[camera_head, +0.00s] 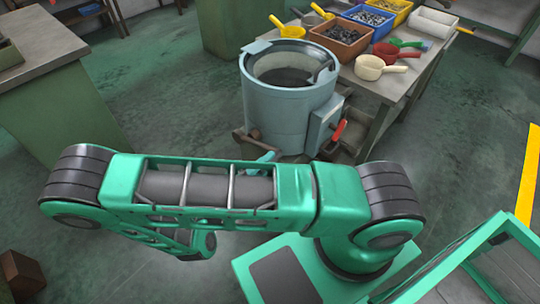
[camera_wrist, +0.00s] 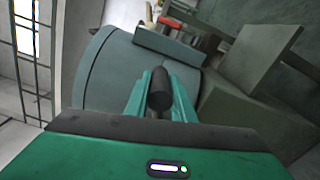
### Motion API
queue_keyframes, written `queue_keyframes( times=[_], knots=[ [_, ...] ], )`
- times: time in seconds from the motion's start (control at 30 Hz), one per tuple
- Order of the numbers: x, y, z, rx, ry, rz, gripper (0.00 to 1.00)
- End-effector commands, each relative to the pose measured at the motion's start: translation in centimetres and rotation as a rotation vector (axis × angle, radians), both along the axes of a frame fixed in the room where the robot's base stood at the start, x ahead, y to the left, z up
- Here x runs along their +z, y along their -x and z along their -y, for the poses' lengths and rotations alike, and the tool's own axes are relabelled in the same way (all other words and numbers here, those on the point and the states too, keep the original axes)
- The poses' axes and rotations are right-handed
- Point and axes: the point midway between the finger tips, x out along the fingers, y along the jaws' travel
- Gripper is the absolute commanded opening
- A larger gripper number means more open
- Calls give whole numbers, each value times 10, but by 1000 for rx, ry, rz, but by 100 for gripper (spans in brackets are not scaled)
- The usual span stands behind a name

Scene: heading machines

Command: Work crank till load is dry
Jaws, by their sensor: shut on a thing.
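A blue-grey drum machine (camera_head: 287,118) with an open round top stands in front of the bench, and its wall also fills much of the wrist view (camera_wrist: 103,75). A dark load (camera_head: 284,76) lies inside the drum; I cannot tell whether it is dry. In the wrist view my gripper (camera_wrist: 160,78) is shut on a dark cylindrical grip, the crank handle (camera_wrist: 159,92), close beside the drum wall. The rest of the crank is hidden there.
A red-handled lever (camera_head: 338,130) sits on a box at the drum's right side. The bench (camera_head: 402,88) behind holds an orange bin (camera_head: 341,45) of dark parts, other bins and several scoops. A green cabinet with a grey top (camera_head: 45,65) stands left. Open floor lies between.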

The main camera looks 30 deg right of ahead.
Motion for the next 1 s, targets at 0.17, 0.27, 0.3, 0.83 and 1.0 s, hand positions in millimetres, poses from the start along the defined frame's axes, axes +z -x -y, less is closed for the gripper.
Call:
queue_keyframes(
  times=[0.17,0.27,0.3,0.83,1.0],
  knots=[
    [-5,1,-5,8,-1,-3,0],
    [-5,2,-5,9,-1,-4,0],
    [-5,2,-5,9,-1,-4,0],
    [-4,2,-5,9,0,-3,42],
    [-4,3,-9,10,1,-3,42]
  ],
)
